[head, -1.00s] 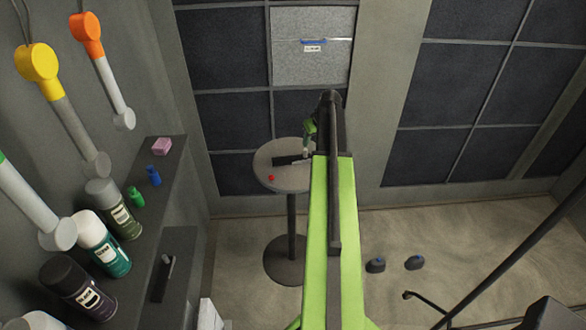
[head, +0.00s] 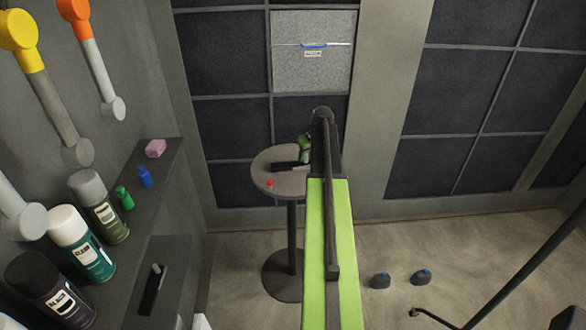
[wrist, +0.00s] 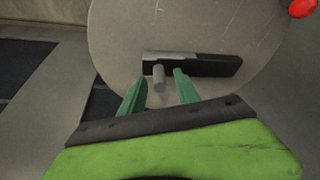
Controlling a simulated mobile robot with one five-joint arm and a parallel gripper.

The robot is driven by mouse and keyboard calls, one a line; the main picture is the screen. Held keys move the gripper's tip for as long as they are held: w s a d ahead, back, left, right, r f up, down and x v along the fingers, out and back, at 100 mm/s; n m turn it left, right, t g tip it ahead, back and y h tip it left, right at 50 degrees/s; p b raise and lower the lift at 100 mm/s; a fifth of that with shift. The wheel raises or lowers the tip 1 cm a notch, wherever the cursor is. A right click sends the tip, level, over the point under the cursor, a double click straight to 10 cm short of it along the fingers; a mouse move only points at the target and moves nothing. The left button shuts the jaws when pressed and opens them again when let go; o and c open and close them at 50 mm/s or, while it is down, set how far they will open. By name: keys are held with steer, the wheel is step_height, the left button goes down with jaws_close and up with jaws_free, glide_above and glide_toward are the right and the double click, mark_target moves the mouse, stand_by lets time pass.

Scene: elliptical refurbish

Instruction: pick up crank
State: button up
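The crank, a dark flat bar with a short light grey peg, lies on a round grey table. The bar shows in the wrist view (wrist: 215,65) and, partly hidden by my arm, in the head view (head: 284,165). My gripper (wrist: 160,80) has two green fingers spread apart. The peg stands between the fingers, with a gap on each side, and the bar lies just beyond the tips. In the head view my gripper (head: 304,150) is over the right part of the table, mostly hidden behind my dark arm link.
The round table (head: 264,180) stands on one post and carries a small red object (head: 270,183). A shelf on the left holds several spray cans (head: 80,245), a pink block (head: 155,148) and small bottles. Two dark objects (head: 380,281) lie on the open floor.

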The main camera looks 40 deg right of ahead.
jaws_close()
stand_by(1.2)
